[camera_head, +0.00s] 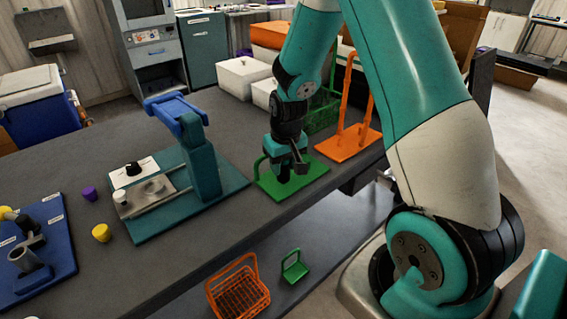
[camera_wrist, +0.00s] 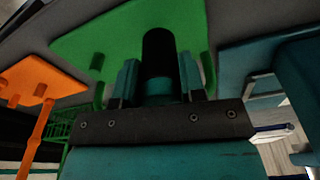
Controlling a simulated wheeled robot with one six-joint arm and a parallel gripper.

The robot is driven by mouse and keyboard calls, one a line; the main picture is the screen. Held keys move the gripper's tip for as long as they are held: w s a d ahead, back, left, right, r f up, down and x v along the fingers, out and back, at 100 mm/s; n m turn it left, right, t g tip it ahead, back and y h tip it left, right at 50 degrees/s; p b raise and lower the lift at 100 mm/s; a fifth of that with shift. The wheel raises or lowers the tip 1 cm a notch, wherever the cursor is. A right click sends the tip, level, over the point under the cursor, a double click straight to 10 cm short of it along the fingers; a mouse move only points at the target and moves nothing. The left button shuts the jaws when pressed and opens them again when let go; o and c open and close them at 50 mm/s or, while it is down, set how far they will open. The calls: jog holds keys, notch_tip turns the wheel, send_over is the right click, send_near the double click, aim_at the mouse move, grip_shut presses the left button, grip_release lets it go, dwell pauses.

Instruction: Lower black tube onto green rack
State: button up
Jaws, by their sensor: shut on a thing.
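The black tube (camera_wrist: 158,52) stands between the two teal fingers of my gripper (camera_wrist: 159,82) in the wrist view. The gripper is shut on it. The green rack (camera_wrist: 95,40) fills the view behind the tube, with short green posts on either side of it. In the head view, the green rack (camera_head: 312,173) lies on the bench, and my gripper (camera_head: 284,170) points down over its left-middle part. The tube is mostly hidden there by the gripper. I cannot tell whether its end touches the rack.
An orange rack (camera_head: 345,146) with a tall handle stands just right of the green one. A green wire basket (camera_head: 322,118) is behind. A teal stand (camera_head: 205,165) with a blue top is to the left. Yellow (camera_head: 101,233) and purple (camera_head: 89,193) pieces lie farther left.

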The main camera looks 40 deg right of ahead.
jog(key=shift+f+b, duration=0.3)
jog(key=shift+f, duration=0.2)
dwell(0.4)
jog(key=o, duration=1.6)
jog(key=shift+r+p, duration=3.4)
jog(key=shift+r, duration=0.65)
